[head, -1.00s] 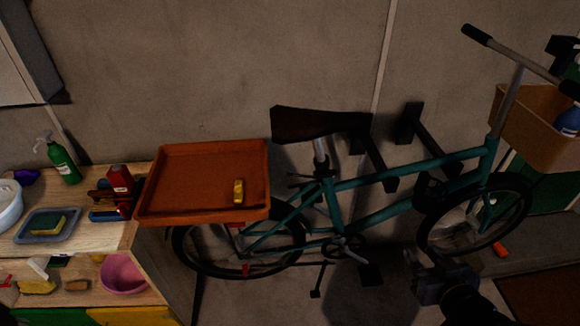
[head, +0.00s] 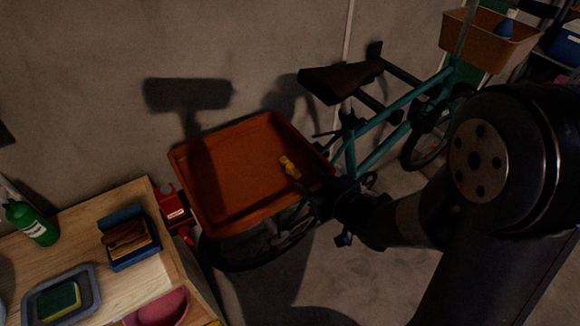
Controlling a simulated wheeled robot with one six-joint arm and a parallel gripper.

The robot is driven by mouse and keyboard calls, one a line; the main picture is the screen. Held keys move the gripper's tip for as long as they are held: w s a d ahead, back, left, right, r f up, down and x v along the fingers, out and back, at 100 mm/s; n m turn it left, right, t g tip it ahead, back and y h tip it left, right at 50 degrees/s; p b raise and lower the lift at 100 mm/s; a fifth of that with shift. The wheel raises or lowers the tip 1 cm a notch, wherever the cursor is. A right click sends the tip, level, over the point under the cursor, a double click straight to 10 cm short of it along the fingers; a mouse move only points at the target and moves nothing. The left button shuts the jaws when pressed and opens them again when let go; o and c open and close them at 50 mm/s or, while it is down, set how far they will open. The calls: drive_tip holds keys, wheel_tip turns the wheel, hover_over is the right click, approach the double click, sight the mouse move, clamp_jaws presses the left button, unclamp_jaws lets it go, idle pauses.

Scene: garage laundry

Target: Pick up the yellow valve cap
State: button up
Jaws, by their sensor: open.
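The yellow valve cap (head: 290,167) lies in the right part of the orange-brown tray (head: 215,215), on its floor. The tray sits over the rear wheel of the teal bicycle (head: 385,140). My gripper (head: 300,187) is over the tray's near right side, with its fingertips close to the lower end of the cap. The jaws are open, and the fingers are dark and small in the view. I cannot tell whether a finger touches the cap. Part of the tray's right rim is hidden behind my gripper.
A wooden bench (head: 80,235) stands at the left with a green bottle (head: 33,222), a blue tray (head: 128,238) and a sponge dish (head: 62,295). A red object (head: 172,208) is between bench and tray. The bicycle saddle (head: 340,80) rises behind the tray's right side.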

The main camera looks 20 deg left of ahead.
sight(296, 172)
drive_tip(key=shift+p+x, duration=0.85)
drive_tip(key=shift+x, duration=2.85)
drive_tip(key=shift+w+d, duration=0.1)
drive_tip(key=shift+c, duration=0.4)
clamp_jaws()
